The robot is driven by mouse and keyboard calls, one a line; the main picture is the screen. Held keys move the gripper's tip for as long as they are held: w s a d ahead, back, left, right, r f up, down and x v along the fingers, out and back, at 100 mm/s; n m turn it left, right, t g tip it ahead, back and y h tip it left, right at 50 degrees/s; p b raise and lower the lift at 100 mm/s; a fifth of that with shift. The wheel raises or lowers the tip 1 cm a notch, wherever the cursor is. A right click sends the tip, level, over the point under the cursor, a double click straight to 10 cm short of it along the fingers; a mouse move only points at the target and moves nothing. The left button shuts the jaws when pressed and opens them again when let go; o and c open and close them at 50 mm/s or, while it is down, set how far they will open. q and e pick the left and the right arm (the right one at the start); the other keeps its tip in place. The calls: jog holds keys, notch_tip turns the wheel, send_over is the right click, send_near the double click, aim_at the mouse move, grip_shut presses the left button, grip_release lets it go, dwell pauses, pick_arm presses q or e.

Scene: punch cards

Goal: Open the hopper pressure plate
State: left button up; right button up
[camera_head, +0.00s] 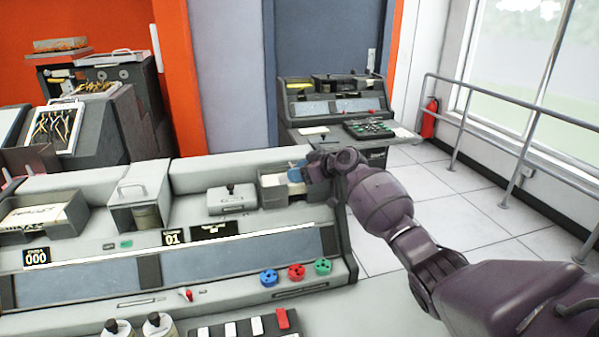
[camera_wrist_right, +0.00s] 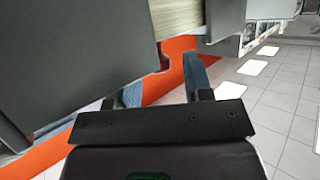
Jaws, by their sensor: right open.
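A large grey panel (camera_wrist_right: 85,55) fills the upper left there, beside the edge of a card stack (camera_wrist_right: 178,18). It may be the pressure plate; I cannot tell for sure. It overlaps the left finger in the picture; contact is unclear. My left gripper is not in view.
The console has a grey lever box (camera_head: 232,199), a second grey bin (camera_head: 139,196) and blue, red and green knobs (camera_head: 296,272). Another machine (camera_head: 340,105) stands behind. A metal railing (camera_head: 500,150) runs along the window at right. Tiled floor right of the console is open.

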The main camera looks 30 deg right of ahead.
jog(key=shift+c, duration=0.3)
grip_shut()
jog(key=shift+r, duration=0.1)
